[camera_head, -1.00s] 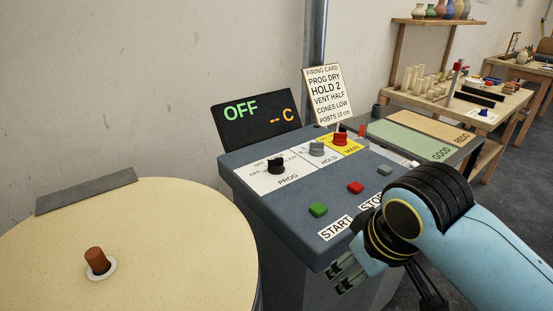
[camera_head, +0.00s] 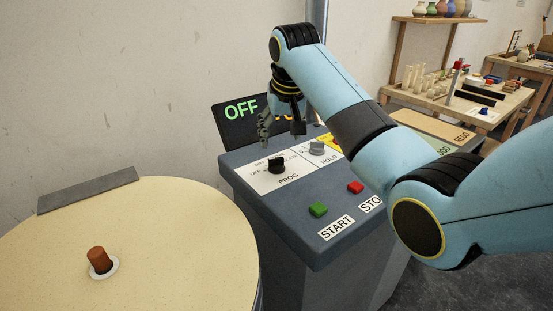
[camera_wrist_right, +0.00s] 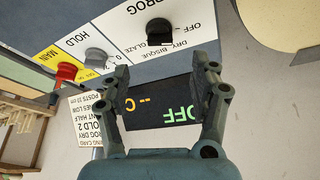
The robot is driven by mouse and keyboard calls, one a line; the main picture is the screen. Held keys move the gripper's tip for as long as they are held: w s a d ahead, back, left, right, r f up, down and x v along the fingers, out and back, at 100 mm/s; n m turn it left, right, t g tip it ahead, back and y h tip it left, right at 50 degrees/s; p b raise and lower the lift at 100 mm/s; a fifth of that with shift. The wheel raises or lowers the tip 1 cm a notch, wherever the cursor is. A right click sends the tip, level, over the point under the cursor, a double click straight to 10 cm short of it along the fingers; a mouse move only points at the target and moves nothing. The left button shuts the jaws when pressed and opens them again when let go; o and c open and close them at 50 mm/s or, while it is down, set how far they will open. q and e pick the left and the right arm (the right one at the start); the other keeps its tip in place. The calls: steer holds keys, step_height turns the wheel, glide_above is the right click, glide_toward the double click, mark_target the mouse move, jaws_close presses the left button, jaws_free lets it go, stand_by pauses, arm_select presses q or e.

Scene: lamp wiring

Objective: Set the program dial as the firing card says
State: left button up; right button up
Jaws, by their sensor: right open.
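The black program dial (camera_head: 277,166) sits on the white PROG label of the grey control panel, with OFF, DRY, BISQUE and GLAZE marks. It also shows in the right wrist view (camera_wrist_right: 159,32); its exact pointing is too small to tell. My right gripper (camera_head: 282,140) is open and empty above the back of the panel, just above and behind the dial. Its fingers (camera_wrist_right: 164,75) show apart in the wrist view. The firing card (camera_wrist_right: 91,118) is upside down and partly cut off there; in the head view my arm hides it. The display (camera_head: 236,112) reads OFF.
The grey HOLD knob (camera_head: 317,148) is right of the dial. The green START button (camera_head: 318,209) and red STOP button (camera_head: 355,187) are nearer the front. The red MAIN switch (camera_wrist_right: 66,72) stands beyond HOLD. A round cream kiln lid (camera_head: 160,225) is at left.

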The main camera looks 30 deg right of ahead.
mark_target(276, 159)
steer(key=x, duration=1)
steer(key=shift+w+f, duration=0.1)
steer(key=shift+f, duration=0.1)
steer(key=shift+c, duration=0.3)
steer(key=c, duration=1.1)
